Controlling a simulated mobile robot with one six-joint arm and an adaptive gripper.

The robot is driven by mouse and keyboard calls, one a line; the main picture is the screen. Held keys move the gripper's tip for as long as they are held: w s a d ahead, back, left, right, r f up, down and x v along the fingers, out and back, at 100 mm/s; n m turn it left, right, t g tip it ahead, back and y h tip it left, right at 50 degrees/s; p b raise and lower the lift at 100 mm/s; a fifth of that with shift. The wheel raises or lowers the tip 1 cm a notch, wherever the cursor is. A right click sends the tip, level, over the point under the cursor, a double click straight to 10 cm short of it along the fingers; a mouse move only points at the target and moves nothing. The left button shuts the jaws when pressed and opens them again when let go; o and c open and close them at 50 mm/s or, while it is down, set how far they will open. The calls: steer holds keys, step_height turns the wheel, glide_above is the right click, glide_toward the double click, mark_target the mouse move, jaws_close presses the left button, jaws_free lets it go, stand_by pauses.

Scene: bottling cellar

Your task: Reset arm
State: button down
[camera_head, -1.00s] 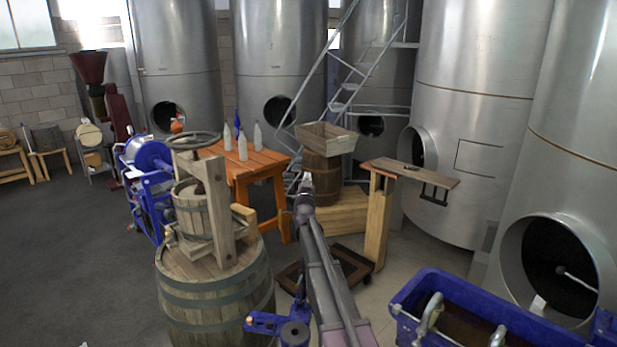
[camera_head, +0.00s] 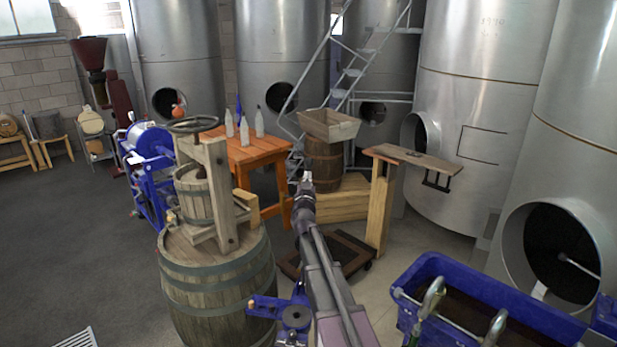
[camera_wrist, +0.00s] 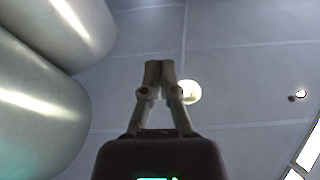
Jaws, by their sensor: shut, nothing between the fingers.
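My gripper (camera_head: 307,177) is at the end of my arm, which rises from the bottom middle of the head view. It appears in front of the brown barrel and the wooden box, with nothing in it. In the wrist view my gripper (camera_wrist: 159,66) points up toward the grey ceiling, its two fingertips together and empty. A round ceiling lamp (camera_wrist: 189,92) shows behind the fingers.
A wooden press (camera_head: 203,190) stands on a large barrel (camera_head: 217,290) left of my arm. Behind are an orange table (camera_head: 257,158) with several bottles and a plank-topped stand (camera_head: 380,215). A blue tub (camera_head: 440,268) is at lower right.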

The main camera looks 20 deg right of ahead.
steer(key=shift+f, duration=0.1)
stand_by(0.3)
steer(key=s+a+f+n+g+y+b, duration=0.35)
steer(key=s+a+f+y, duration=0.2)
steer(key=a+f, duration=0.4)
steer(key=s+a+f+n+g+y+b, duration=0.3)
steer(key=s+a+f+g+y, duration=0.3)
steer(key=f, duration=0.6)
steer(key=s+f+g+h+b, duration=0.1)
steer(key=s+f+g, duration=0.2)
steer(key=s, duration=0.5)
steer(key=s+a+f+g+b, duration=0.1)
steer(key=s+f+g+b, duration=0.1)
steer(key=s+f+g, duration=0.2)
steer(key=s+a+f+g+h+b, duration=0.1)
steer(key=s+f+g+b, duration=0.1)
steer(key=s+f, duration=0.5)
steer(key=s+g, duration=0.1)
steer(key=s, duration=0.5)
steer(key=shift+a+f+m+h, duration=0.2)
steer(key=shift+f+m+h, duration=0.05)
steer(key=shift+m+h, duration=0.1)
